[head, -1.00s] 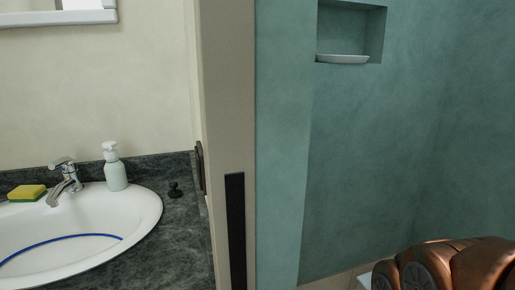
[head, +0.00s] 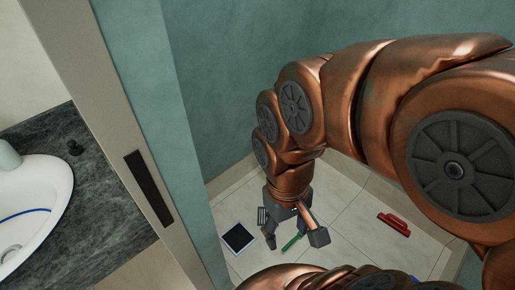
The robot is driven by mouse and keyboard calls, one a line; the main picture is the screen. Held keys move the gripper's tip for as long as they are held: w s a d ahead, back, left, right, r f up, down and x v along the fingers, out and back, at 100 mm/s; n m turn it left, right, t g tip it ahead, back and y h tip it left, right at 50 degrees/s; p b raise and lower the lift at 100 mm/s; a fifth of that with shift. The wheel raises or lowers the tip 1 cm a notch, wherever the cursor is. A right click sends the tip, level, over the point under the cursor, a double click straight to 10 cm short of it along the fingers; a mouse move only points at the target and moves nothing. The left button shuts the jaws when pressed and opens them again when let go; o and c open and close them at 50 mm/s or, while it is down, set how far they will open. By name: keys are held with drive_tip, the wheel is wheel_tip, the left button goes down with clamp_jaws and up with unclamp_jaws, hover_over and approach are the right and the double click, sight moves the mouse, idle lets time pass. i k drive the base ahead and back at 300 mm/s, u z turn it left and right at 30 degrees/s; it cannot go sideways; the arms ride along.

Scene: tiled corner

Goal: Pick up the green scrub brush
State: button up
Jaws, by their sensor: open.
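A slim green object (head: 291,243), which looks like the green scrub brush, lies on the tiled floor in the lower middle of the head view. Only part of it shows, and its top end is near or behind my gripper. My gripper (head: 295,239) points down with its fingers spread. In the picture the green object lies between the two fingertips. I cannot tell how far above the floor the fingertips are, or whether they touch it.
A red object with a handle (head: 394,224) lies to the right. Teal walls (head: 215,90) close the corner. A door frame (head: 110,110) and sink counter (head: 105,195) stand left.

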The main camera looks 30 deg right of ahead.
sight(299, 236)
drive_tip(key=z, duration=0.8)
drive_tip(key=i, duration=0.4)
drive_tip(key=u, duration=0.3)
